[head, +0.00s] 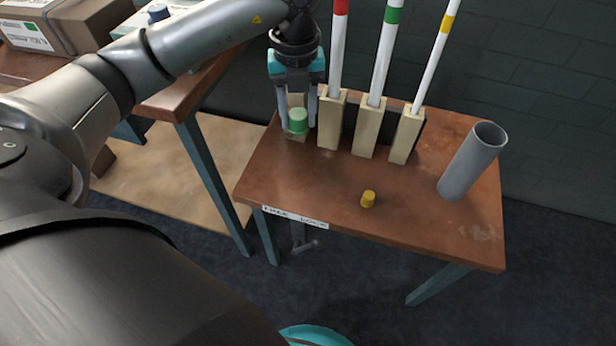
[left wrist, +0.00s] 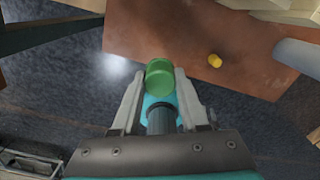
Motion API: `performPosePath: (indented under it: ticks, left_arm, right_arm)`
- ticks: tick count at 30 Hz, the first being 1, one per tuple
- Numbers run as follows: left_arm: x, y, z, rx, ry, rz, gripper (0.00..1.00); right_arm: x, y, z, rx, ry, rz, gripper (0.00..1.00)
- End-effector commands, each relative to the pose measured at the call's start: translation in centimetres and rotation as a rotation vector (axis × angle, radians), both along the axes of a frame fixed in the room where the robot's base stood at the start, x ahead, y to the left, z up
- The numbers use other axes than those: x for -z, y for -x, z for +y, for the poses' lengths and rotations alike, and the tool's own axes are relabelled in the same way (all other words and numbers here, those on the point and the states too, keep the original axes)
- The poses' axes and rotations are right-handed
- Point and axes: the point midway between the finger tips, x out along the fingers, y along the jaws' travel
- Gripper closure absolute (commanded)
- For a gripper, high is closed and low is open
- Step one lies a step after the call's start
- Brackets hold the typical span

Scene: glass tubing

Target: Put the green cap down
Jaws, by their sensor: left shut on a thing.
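The green cap (head: 298,121) is between the fingertips of my left gripper (head: 298,126), which points down at the left end of the small brown table (head: 300,185). The left gripper is shut on the cap. In the left wrist view the green cap (left wrist: 160,76) sits between the two pale fingers (left wrist: 159,82), with the table's edge behind it. I cannot tell whether the cap touches the table top. My right gripper is not in view.
Three wooden holders (head: 331,122) stand right of the gripper, with white tubes banded red, green and yellow. A yellow cap (head: 368,199) stands on the table's front part. A grey cylinder (head: 473,162) leans at the right. The table's middle front is mostly clear.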

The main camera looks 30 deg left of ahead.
Motion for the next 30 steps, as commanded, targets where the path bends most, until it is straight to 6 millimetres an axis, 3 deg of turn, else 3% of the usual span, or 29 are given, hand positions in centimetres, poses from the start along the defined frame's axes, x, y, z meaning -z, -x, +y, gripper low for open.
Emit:
performPosePath:
  ticks: [21,30]
  left_arm:
    - [12.5,0.1,0.0,0.001,0.000,0.004,1.00]
    - [15.7,0.1,0.0,0.002,0.000,0.002,1.00]
  right_arm:
    - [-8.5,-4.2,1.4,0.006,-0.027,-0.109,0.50]
    - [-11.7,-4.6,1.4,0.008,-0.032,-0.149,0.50]
